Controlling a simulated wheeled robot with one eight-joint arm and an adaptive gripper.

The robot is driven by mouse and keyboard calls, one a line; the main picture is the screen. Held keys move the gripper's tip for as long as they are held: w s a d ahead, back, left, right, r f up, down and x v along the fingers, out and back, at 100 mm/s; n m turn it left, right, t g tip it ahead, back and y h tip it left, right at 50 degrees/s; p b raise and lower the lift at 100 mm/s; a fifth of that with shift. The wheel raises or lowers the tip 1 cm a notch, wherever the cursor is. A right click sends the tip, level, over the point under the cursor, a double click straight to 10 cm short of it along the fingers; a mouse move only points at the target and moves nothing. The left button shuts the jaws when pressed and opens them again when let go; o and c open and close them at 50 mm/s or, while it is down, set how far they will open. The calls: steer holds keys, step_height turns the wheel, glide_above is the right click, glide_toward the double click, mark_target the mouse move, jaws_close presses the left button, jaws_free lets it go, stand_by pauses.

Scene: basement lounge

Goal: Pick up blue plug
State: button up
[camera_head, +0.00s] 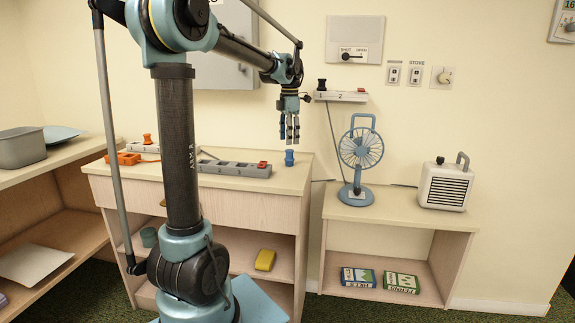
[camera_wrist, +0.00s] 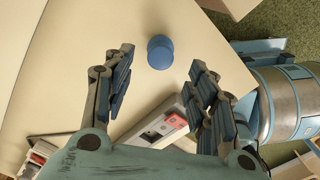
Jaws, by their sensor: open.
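The blue plug (camera_head: 289,157) stands upright on the wooden cabinet top near its right end, just right of a grey power strip. In the wrist view the blue plug (camera_wrist: 160,52) lies between and beyond the open fingers, seen from above. My gripper (camera_head: 290,136) hangs above it, pointing down, with its fingertips a little above the plug. In the wrist view my gripper (camera_wrist: 160,68) is open, with its fingers apart on either side and nothing between them.
A grey power strip (camera_head: 234,168) with a red switch lies left of the plug. An orange block (camera_head: 122,158) and an orange plug (camera_head: 147,138) are further left. A wall-mounted strip (camera_head: 341,96) with a black plug is behind. A blue fan (camera_head: 360,150) stands on the lower shelf at right.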

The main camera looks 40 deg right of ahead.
mark_target(288, 150)
steer(key=shift+a+f, duration=0.1)
steer(key=shift+f, duration=3.15)
steer(key=c, duration=1.2)
